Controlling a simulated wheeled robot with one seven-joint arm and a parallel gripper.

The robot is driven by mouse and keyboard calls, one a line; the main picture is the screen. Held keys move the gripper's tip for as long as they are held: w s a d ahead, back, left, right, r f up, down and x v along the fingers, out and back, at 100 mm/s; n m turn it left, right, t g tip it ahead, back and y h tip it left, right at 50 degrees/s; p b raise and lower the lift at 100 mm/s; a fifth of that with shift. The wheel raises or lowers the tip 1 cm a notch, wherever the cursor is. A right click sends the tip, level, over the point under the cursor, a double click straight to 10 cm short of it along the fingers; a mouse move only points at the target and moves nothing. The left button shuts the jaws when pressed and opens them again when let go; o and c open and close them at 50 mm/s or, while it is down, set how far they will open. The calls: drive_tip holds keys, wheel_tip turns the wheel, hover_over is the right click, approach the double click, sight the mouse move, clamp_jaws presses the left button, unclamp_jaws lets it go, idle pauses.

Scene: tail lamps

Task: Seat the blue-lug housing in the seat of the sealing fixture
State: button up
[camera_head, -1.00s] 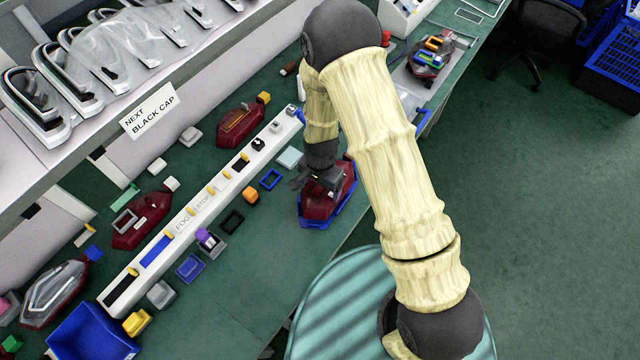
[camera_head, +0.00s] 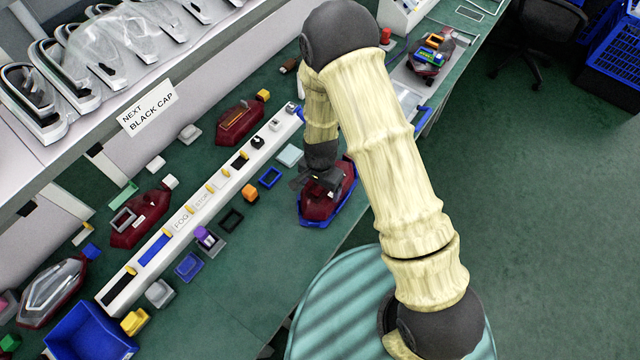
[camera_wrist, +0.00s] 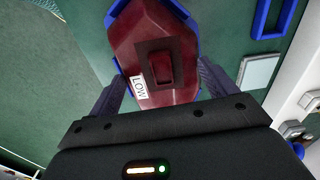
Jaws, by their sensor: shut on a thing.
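My gripper (camera_head: 322,182) is down at a dark red lamp housing (camera_head: 318,207) near the table's front edge. In the wrist view, the two fingers of my gripper (camera_wrist: 163,82) are on either side of the housing (camera_wrist: 186,40) and shut on it. The housing has a raised dark red block in a darker square and a white "LOW" label (camera_wrist: 138,87). A blue rim (camera_head: 312,223) shows around its lower edge; whether the housing rests fully inside it cannot be told. My gripper hides part of the housing, and no lug on it can be made out clearly.
A long white rail (camera_head: 200,207) with coloured parts runs left of my gripper. Other red housings (camera_head: 240,122) lie beyond it, one with a clear lens (camera_head: 50,292) and a blue block (camera_head: 92,251). A blue bin (camera_head: 92,335) stands front left. A blue frame (camera_head: 270,178) lies nearby.

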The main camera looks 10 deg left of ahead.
drive_tip(key=shift+f+b, duration=0.5)
drive_tip(key=shift+f, duration=0.3)
drive_tip(key=o, duration=1.1)
drive_tip(key=shift+w, duration=0.2)
drive_tip(key=shift+a, duration=0.1)
drive_tip(key=shift+s+r, duration=0.15)
drive_tip(key=shift+s, duration=0.05)
drive_tip(key=shift+w+r, duration=0.15)
drive_tip(key=shift+r, duration=0.4)
wheel_tip(320, 180, up, 16)
drive_tip(key=shift+b, duration=0.5)
